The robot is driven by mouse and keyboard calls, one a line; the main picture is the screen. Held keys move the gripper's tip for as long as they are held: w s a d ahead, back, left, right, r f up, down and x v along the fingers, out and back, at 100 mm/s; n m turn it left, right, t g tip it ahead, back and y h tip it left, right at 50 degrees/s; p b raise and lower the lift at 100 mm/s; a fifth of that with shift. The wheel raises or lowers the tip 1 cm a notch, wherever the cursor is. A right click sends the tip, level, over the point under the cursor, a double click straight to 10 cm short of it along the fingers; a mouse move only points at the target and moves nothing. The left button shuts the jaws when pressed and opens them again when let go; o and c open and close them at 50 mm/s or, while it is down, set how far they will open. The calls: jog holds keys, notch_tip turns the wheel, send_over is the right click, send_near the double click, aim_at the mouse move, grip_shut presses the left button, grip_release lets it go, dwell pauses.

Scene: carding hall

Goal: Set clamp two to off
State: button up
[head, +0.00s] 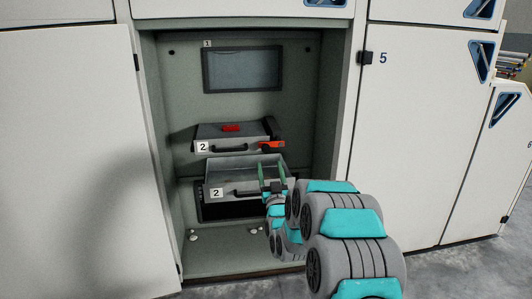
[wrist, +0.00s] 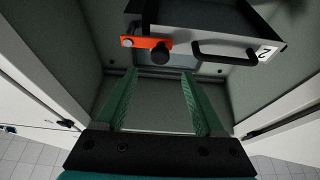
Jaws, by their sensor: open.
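A grey unit labelled 2 (head: 228,133) sits in the recess of the open cabinet, with a red piece (head: 231,128) on top. An orange lever (head: 271,145) is at its front right corner. In the wrist view the orange lever (wrist: 146,42) lies across the unit's corner beside a black knob (wrist: 160,53). My gripper (head: 272,168) is open and empty, below the orange lever and apart from it. Its green fingers (wrist: 158,80) point into the recess. No marking for off can be read on the lever.
Below is a pulled-out tray (head: 228,181), also labelled 2, with a black handle; my gripper overlaps its right side in the head view. A dark screen labelled 1 (head: 242,69) is above. Side walls bound the recess. Door 5 (head: 410,130) stands to the right.

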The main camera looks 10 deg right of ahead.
aim_at(266, 150)
jog(key=shift+x, duration=3.65)
grip_shut()
